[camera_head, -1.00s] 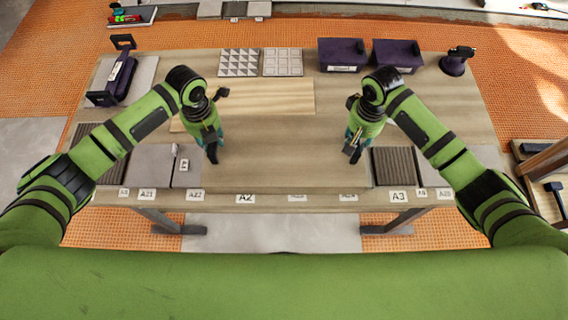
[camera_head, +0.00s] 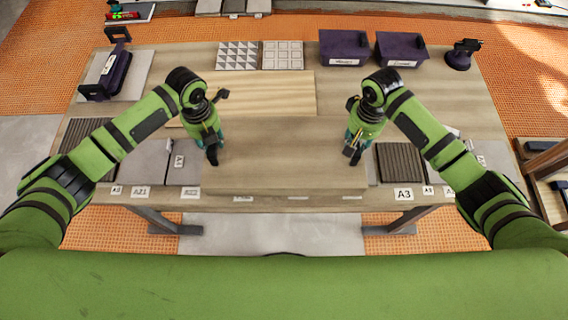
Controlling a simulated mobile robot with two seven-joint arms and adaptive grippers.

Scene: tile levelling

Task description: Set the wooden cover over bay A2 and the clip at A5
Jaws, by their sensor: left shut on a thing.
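The wooden cover (camera_head: 285,158) is a wide brown board in the middle of the table's near side. My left gripper (camera_head: 212,157) is shut on its left edge. My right gripper (camera_head: 353,156) is at its right edge in a matching pose and appears shut on it, though its fingertips are small in view. The board's near edge lies over the front label strip and hides most of the middle labels, so bay A2 is hidden. Whether the board touches the table is unclear. I cannot make out the clip. A small upright tag (camera_head: 179,161) stands by the grey tile at left.
A pale plank (camera_head: 265,92) lies behind the cover. Two patterned tiles (camera_head: 238,55) (camera_head: 283,55) and two purple boxes (camera_head: 345,47) (camera_head: 400,48) stand farther back. A purple tool carrier (camera_head: 107,75) is at left. A ribbed dark tile (camera_head: 400,163) lies right of the cover.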

